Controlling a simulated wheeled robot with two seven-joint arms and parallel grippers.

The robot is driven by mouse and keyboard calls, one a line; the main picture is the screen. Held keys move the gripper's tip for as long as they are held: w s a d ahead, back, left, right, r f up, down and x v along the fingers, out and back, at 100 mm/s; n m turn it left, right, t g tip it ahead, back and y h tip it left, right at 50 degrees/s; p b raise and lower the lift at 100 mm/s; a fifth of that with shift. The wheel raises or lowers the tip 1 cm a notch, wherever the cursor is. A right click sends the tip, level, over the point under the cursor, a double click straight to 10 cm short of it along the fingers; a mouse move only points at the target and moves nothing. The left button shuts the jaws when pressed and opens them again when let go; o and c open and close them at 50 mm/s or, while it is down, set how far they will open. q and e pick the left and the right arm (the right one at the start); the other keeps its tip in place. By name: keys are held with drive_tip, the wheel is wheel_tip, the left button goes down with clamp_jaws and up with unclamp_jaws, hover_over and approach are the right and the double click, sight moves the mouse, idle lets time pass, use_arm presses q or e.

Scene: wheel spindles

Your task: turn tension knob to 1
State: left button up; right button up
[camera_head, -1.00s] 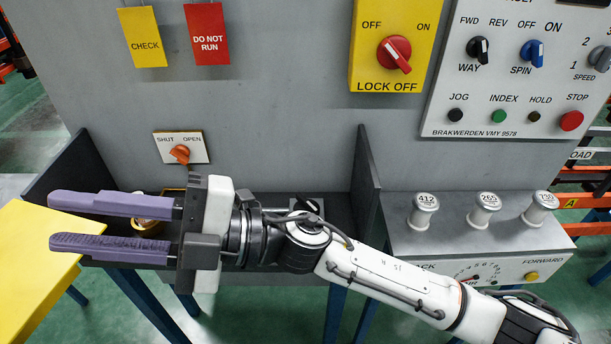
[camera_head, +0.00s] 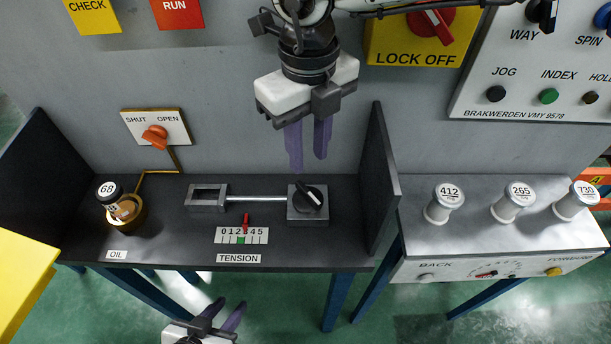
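The tension knob (camera_head: 308,199) is a black round knob with a pale pointer stripe, on a grey block at the right end of a rod. A red pointer (camera_head: 246,220) stands over the tension scale (camera_head: 241,236), numbered 0 to 5, around 3; the exact reading is hard to tell. A green mark shows on the scale below the numbers. My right gripper (camera_head: 308,158) hangs from the top, fingers down and slightly apart, empty, above the knob and not touching it. My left gripper (camera_head: 232,304) is low at the front edge, partly cut off, with its fingers apart and empty.
A dark side wall (camera_head: 378,185) stands right of the knob. An oil bottle (camera_head: 112,197) in a brass cup and an orange shut/open valve (camera_head: 155,137) are at left. Several white numbered spools (camera_head: 445,204) stand on the right shelf. A yellow surface (camera_head: 25,280) is at lower left.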

sight(307, 190)
wheel_tip(307, 190, down, 9)
drive_tip(key=shift+s+f+p, duration=0.1)
drive_tip(key=shift+p, duration=0.4)
drive_tip(key=shift+c, duration=0.4)
clamp_jaws()
